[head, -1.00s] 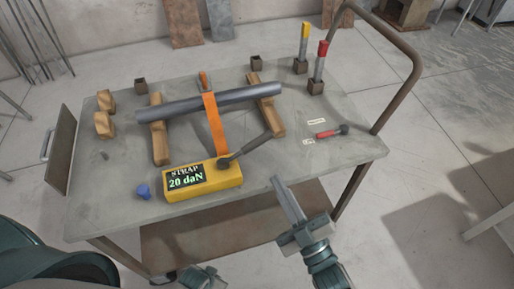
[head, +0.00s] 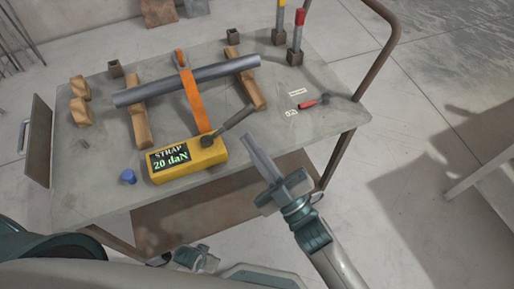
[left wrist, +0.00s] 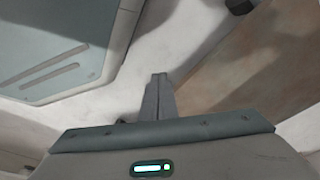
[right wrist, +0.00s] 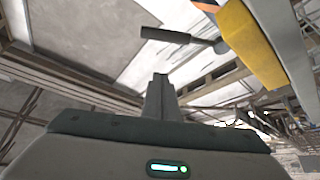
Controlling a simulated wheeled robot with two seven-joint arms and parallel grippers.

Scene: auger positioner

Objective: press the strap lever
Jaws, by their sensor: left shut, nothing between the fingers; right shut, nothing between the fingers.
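The yellow strap box (head: 205,158) sits at the table's front edge, with a display reading "STRAP 20 daN". Its dark strap lever (head: 235,119) rises from the box toward the upper right. The lever (right wrist: 180,36) and the yellow box (right wrist: 250,48) also show in the right wrist view. An orange strap (head: 194,100) runs from the box over a grey pipe (head: 160,87). My right gripper (head: 249,140) is shut and empty, just in front of the lever handle and apart from it. My left gripper (left wrist: 158,77) is shut and empty, low in front of the table.
The pipe rests on two wooden blocks (head: 140,126). A blue cap (head: 128,177) stands left of the box. A red-handled tool (head: 308,104) lies to the right. Upright red-topped (head: 297,35) and yellow-topped posts stand at the back right, near the brown rail (head: 360,92).

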